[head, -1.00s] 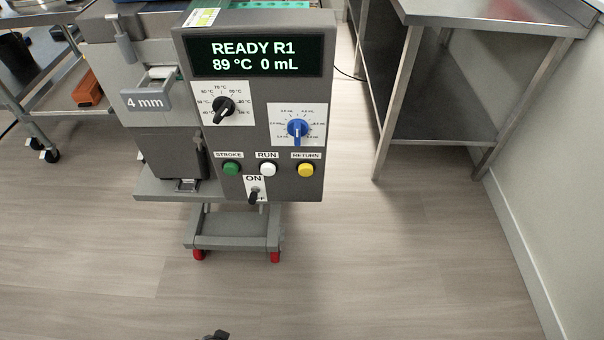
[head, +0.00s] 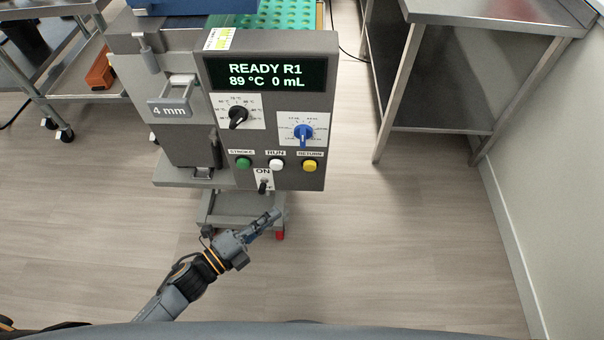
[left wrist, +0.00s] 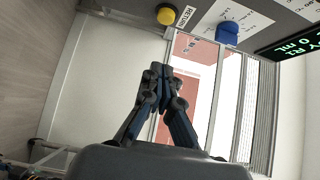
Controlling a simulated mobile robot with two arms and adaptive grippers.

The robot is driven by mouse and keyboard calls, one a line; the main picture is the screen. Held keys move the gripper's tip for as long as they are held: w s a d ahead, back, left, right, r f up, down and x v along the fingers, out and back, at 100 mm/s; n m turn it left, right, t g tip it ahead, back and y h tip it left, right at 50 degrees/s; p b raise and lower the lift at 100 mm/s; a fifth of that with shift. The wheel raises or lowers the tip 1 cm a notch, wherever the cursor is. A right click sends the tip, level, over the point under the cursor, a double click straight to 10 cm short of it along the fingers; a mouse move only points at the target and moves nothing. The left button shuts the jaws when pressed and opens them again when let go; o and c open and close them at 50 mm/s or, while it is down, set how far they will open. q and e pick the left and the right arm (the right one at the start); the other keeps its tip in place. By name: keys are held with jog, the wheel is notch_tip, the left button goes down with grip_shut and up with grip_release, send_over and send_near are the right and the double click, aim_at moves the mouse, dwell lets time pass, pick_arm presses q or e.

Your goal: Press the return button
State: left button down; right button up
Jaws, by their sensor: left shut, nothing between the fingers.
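The yellow return button (head: 309,166) is at the lower right of the depositor's grey front panel (head: 225,80), under a RETURN label. It also shows at the top of the left wrist view (left wrist: 167,14). My left gripper (head: 276,213) is shut and empty, below the panel and to the lower left of the button, apart from it. In the left wrist view its closed fingers (left wrist: 157,72) point up the picture, below the button. The display (head: 265,75) reads READY R1, 89 °C, 0 mL. My right gripper is out of view.
A green STROKE button (head: 243,163) and a white RUN button (head: 276,164) sit left of the return button. An ON toggle switch (head: 263,186) is below them, and a blue dial (head: 303,132) above. A steel table (head: 480,14) stands at right. Floor between is clear.

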pick_arm(q)
jog(key=b, duration=0.1)
send_near(314, 168)
jog(key=d, duration=0.4)
jog(key=shift+w+d+b, duration=0.1)
jog(key=shift+w+b, duration=0.5)
jog(key=shift+w, duration=1.45)
